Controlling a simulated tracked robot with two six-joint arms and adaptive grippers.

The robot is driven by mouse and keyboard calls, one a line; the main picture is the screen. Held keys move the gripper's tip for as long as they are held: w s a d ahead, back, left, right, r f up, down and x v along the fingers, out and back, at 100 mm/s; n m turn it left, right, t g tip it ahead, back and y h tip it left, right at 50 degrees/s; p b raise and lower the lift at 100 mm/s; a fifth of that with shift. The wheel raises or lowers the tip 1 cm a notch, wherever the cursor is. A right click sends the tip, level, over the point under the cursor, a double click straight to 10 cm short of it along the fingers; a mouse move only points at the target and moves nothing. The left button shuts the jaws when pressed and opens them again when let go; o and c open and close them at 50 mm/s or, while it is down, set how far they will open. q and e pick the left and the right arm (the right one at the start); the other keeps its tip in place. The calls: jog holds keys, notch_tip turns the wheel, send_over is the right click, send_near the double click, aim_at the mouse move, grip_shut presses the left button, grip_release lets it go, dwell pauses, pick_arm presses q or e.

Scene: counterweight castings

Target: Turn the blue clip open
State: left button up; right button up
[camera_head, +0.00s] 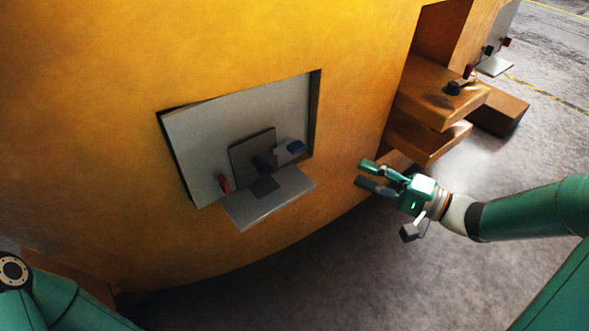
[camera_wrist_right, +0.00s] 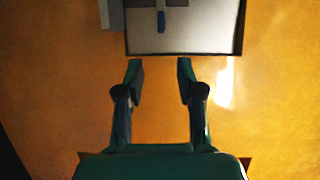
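The blue clip (camera_head: 296,147) is on the right part of a grey panel (camera_head: 195,130) recessed in a large yellow casting. In the right wrist view the blue clip (camera_wrist_right: 161,20) shows near the top edge, upright in the picture, ahead of the fingertips. My right gripper (camera_head: 367,174) is open and empty, to the right of the panel and apart from the clip. Its two fingers (camera_wrist_right: 160,72) are spread in the wrist view, with only the yellow surface between them. My left gripper is not in view; only part of my left arm shows at lower left.
A red clip (camera_head: 224,182) is on the panel's left part. A dark plate (camera_head: 252,155) with a black knob stands between the clips, above a projecting grey ledge (camera_head: 270,203). Orange blocks (camera_head: 440,95) jut out at right. Grey floor lies open below.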

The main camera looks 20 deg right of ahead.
aim_at(301, 151)
jog(key=b+x, duration=0.2)
jog(key=x, duration=0.5)
jog(key=b+x, duration=0.3)
jog(key=x, duration=0.5)
jog(key=shift+s+a+f+b, duration=0.1)
jog(key=shift+a+b, duration=0.2)
jog(key=shift+a, duration=0.1)
jog(key=shift+w+a, duration=0.35)
jog(key=shift+w, duration=0.05)
